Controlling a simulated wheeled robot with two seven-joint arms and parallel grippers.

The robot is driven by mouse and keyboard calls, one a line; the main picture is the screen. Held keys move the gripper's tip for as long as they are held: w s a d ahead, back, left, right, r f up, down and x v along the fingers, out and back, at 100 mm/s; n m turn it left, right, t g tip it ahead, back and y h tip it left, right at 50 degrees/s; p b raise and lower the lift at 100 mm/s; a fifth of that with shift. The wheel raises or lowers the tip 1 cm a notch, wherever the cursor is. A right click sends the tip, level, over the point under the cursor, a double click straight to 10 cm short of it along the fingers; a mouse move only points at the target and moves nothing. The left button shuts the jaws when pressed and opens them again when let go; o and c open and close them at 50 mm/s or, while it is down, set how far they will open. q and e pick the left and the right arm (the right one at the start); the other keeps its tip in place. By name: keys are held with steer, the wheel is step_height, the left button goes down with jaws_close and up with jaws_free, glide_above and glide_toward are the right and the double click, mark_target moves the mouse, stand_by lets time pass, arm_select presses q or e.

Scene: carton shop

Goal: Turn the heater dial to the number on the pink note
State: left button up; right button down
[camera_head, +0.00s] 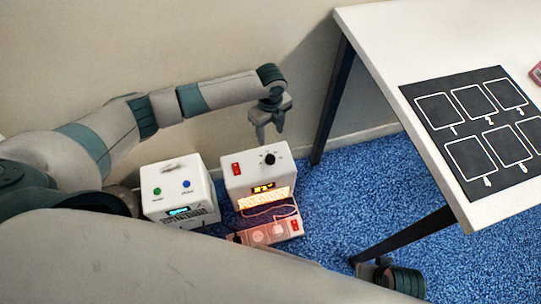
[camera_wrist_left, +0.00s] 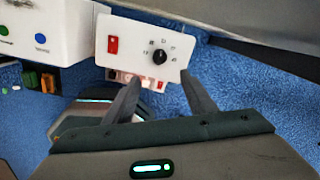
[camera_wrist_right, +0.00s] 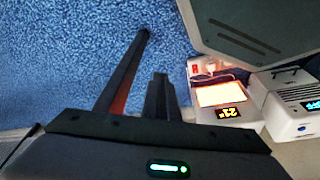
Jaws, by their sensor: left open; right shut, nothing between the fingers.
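The heater (camera_head: 245,176) is a white box on the floor with a lit orange grille and an amber display. Its black dial (camera_head: 269,158) is on top, beside a red switch; the dial also shows in the left wrist view (camera_wrist_left: 159,57), with small marks around it too small to read. My left gripper (camera_head: 269,132) is open above and just behind the dial, not touching it. My right gripper (camera_wrist_right: 152,55) is shut and empty over the blue carpet, away from the dial. A pink item (camera_head: 537,73) is cut off at the table's right edge; no number on it is readable.
A second white box (camera_head: 178,200) with green and blue buttons stands left of the heater. A power strip (camera_head: 290,229) with a cable lies in front. The white table (camera_head: 400,50), bearing a black numbered mat (camera_head: 430,100), stands at right with dark legs. Behind is a wall.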

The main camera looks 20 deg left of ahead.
arm_select(q)
glide_toward(270, 157)
step_height(270, 157, down, 9)
steer(key=b, duration=0.2)
steer(key=shift+b, duration=0.4)
steer(key=shift+f, duration=0.15)
arm_select(e)
steer(key=a+t, duration=0.1)
steer(key=w+a+r+y, duration=0.1)
steer(key=a, duration=0.1)
steer(key=shift+w+r+t, duration=0.15)
steer(key=shift+t, duration=0.25)
arm_select(q)
steer(key=shift+c, duration=0.6)
